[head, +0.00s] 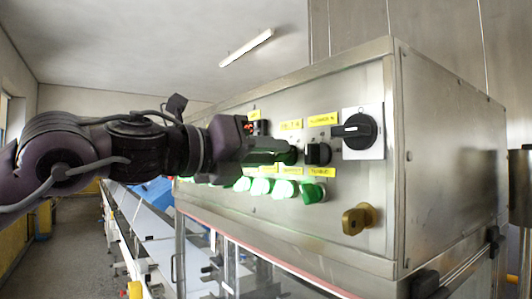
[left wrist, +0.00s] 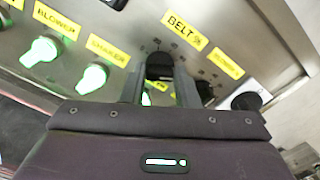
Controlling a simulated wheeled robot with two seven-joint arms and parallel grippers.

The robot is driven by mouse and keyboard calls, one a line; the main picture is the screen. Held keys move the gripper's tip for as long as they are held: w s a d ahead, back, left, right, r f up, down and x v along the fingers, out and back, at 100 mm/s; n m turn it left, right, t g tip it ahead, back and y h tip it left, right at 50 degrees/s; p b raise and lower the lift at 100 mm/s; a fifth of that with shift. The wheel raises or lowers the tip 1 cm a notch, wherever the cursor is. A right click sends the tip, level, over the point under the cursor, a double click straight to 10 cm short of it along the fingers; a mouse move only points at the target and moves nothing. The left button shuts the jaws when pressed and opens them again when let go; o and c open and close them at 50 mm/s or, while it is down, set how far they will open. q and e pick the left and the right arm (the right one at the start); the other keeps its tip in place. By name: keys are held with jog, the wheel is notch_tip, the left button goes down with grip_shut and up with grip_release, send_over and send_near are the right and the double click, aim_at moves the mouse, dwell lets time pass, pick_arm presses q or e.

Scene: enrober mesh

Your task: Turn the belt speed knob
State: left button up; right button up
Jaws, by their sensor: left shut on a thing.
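The belt speed knob (left wrist: 160,66) is dark and sits under the yellow "BELT %" label (left wrist: 184,31) in the left wrist view. My left gripper (left wrist: 160,84) has one finger on each side of this knob and is shut on it. In the head view, my left gripper (head: 278,153) reaches the panel from the left, and its fingers cover most of the knob. The knob's angle is hard to read. The "BELT" label (head: 290,125) shows above the fingertips. My right gripper is not in view.
A second black knob (head: 318,153) is close to the right of my fingers. Farther right are a big black rotary switch (head: 361,131) and a brass-coloured handle (head: 357,219) that sticks out. Several green-lit knobs (head: 285,189) line the row below. A conveyor (head: 150,230) runs at lower left.

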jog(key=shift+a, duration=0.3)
pick_arm(q)
jog(key=n, duration=0.5)
jog(key=shift+w+f+n, duration=0.1)
jog(key=shift+f+n, duration=0.05)
jog(key=shift+n, duration=0.25)
jog(key=n, duration=0.4)
jog(key=shift+n, duration=0.3)
jog(key=n, duration=0.5)
jog(key=shift+f, duration=0.15)
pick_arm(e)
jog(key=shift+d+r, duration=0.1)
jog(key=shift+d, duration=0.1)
pick_arm(q)
jog(key=shift+n, duration=0.3)
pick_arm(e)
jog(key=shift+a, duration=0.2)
